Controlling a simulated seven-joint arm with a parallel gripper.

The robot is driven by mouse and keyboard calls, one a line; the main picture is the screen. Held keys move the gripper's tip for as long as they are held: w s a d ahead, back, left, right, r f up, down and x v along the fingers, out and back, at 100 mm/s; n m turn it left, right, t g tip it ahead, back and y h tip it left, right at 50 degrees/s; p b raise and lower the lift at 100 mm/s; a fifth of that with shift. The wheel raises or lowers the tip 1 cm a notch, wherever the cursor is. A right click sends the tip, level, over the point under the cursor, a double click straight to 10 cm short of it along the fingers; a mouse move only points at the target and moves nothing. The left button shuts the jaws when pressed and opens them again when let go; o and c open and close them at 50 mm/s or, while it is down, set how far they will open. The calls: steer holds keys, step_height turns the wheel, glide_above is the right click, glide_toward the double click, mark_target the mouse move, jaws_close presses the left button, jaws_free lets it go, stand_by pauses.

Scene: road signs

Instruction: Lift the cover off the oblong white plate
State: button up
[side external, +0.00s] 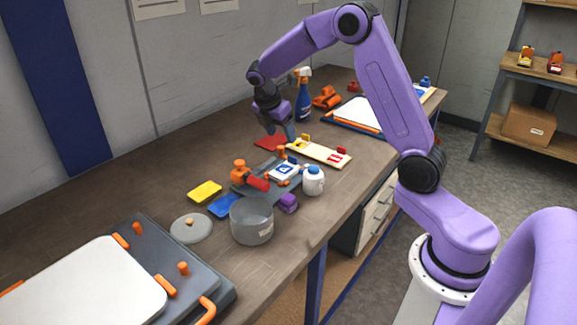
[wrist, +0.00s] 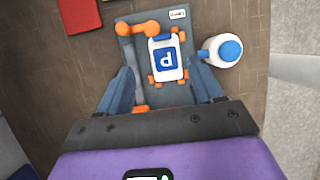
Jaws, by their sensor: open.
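A small oblong white plate (side external: 284,172) bearing a blue square with a white P lies on a dark grey fixture (side external: 240,188) with orange clips. The plate also shows in the wrist view (wrist: 159,43), between and beyond my fingers. A longer cream plate (side external: 312,150) with red and yellow pieces lies behind it in the side view. I cannot tell which part is a separate cover. My gripper (side external: 281,131) is open and empty, above the table behind the fixture in the side view. In the wrist view my gripper's blue fingers (wrist: 165,88) stand apart over the fixture.
A white bottle with a blue cap (wrist: 222,50) stands beside the fixture. A grey pot (side external: 251,222), its loose lid (side external: 190,229), a purple block (side external: 288,203), and yellow (side external: 205,192) and blue (side external: 223,205) pieces lie nearby. A spray bottle (side external: 303,100) stands behind.

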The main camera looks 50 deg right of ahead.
glide_above(292, 157)
steer(key=a, duration=0.3)
steer(key=f, duration=0.5)
steer(key=shift+w+f, duration=0.15)
steer(key=shift+w, duration=0.05)
steer(key=shift+x, duration=2.65)
steer(key=shift+s+d, duration=0.1)
steer(key=shift+s, duration=0.05)
steer(key=c, duration=1.1)
